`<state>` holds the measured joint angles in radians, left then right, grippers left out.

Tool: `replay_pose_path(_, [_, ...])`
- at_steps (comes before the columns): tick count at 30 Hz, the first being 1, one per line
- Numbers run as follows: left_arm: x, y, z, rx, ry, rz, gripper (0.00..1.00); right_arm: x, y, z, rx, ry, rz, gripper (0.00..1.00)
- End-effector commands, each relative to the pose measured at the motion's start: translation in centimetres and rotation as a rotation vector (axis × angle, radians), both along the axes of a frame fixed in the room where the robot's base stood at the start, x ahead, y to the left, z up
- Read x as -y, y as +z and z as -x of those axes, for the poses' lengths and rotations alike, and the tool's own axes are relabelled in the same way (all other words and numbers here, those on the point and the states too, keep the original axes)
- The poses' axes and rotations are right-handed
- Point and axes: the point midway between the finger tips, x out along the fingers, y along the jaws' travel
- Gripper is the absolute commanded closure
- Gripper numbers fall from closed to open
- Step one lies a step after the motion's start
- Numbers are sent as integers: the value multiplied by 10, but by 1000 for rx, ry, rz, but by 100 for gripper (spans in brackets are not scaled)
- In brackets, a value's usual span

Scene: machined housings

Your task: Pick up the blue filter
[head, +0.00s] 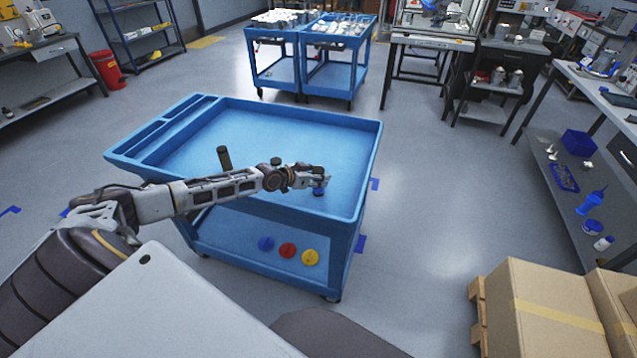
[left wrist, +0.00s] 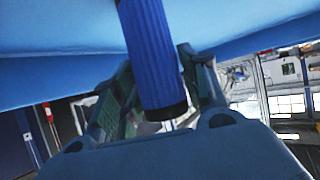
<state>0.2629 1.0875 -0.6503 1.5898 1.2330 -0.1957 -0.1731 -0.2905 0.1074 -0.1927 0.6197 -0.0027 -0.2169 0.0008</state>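The blue filter (left wrist: 152,55) is a ribbed blue cylinder with a black end, standing large between the fingers of my left gripper (left wrist: 155,75) in the left wrist view. The fingertips lie against both its sides, and its far end is cut off by the frame. In the head view my left gripper (head: 320,174) is over the right part of the blue cart's top tray (head: 270,130). The blue filter (head: 319,190) shows small and partly hidden just below the fingers. I cannot tell whether it touches the tray. My right gripper is not in view.
A dark cylinder (head: 224,158) stands on the tray behind my left forearm. Blue (head: 266,244), red (head: 287,250) and yellow (head: 310,257) round pieces lie on the cart's lower shelf. Cardboard boxes (head: 545,310) stand at the lower right. The tray's back is clear.

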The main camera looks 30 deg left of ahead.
Motion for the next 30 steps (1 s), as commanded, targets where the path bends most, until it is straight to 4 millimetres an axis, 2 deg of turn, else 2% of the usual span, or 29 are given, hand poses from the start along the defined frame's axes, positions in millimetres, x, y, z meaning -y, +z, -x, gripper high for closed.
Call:
replay_pose_path(1, [0, 0, 0, 0, 0, 0, 67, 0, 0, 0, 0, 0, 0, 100])
replay_pose_path(6, [0, 0, 0, 0, 0, 0, 87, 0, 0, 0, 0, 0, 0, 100])
replay_pose_path(14, [0, 1, 0, 1, 0, 0, 87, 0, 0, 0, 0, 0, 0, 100])
replay_pose_path(19, [0, 9, 0, 2, 0, 0, 87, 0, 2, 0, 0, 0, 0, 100])
replay_pose_path(23, [0, 22, 0, 1, -1, -2, 87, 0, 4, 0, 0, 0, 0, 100])
replay_pose_path(30, [0, 57, 0, 2, -1, -1, 87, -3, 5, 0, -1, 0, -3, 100])
